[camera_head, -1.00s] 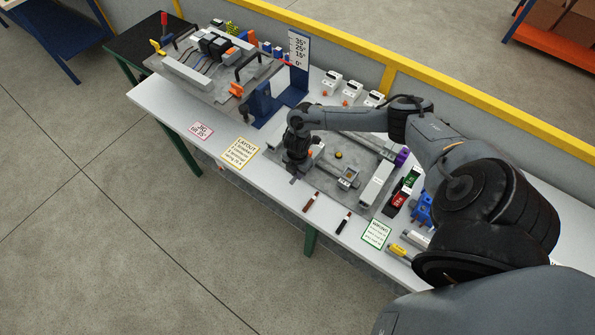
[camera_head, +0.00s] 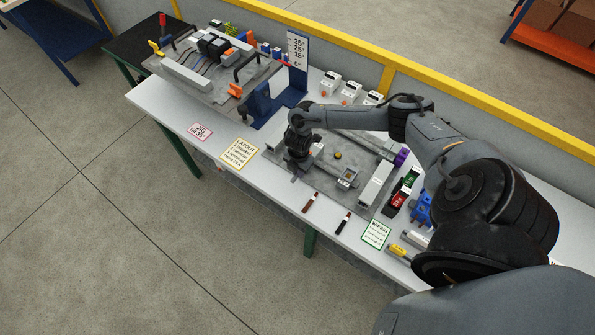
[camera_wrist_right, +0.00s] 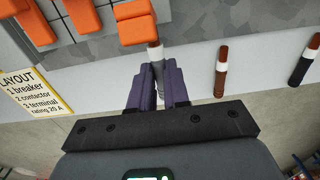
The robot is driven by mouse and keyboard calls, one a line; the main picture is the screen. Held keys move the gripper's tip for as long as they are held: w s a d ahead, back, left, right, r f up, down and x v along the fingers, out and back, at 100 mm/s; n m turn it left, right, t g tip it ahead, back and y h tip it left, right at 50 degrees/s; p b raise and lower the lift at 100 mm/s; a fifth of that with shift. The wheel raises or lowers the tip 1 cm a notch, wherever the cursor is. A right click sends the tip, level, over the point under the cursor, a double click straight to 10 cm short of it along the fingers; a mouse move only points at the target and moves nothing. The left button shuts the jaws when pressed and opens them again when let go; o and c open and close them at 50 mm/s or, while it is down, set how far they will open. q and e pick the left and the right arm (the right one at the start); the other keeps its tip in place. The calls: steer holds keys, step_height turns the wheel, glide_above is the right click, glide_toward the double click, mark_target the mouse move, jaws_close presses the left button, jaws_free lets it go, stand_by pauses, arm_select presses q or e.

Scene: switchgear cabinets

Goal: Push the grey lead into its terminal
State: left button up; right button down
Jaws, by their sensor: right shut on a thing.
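My right gripper (camera_wrist_right: 158,88) is shut on the grey lead (camera_wrist_right: 155,58), which sticks out past the fingertips. In the wrist view the lead's far end meets the lower edge of an orange-topped grey terminal (camera_wrist_right: 133,22); how deep it sits cannot be told. In the head view my right gripper (camera_head: 297,174) is low over the front edge of the grey board (camera_head: 329,191), and the arm hides the terminals there. My left gripper is not in view.
A brown lead (camera_head: 311,202) and a black lead (camera_head: 343,223) lie on the table to the right of my gripper. A layout card (camera_head: 239,153) lies to the left. A tilted panel (camera_head: 185,75) with wired parts stands farther left.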

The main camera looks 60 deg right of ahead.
steer(key=shift+s+d, duration=0.15)
steer(key=shift+d, duration=0.9)
steer(key=c, duration=1)
jaws_free()
steer(key=shift+r, duration=0.1)
steer(key=shift+r+b, duration=0.5)
steer(key=shift+r, duration=4.85)
steer(key=shift+s+f, duration=0.1)
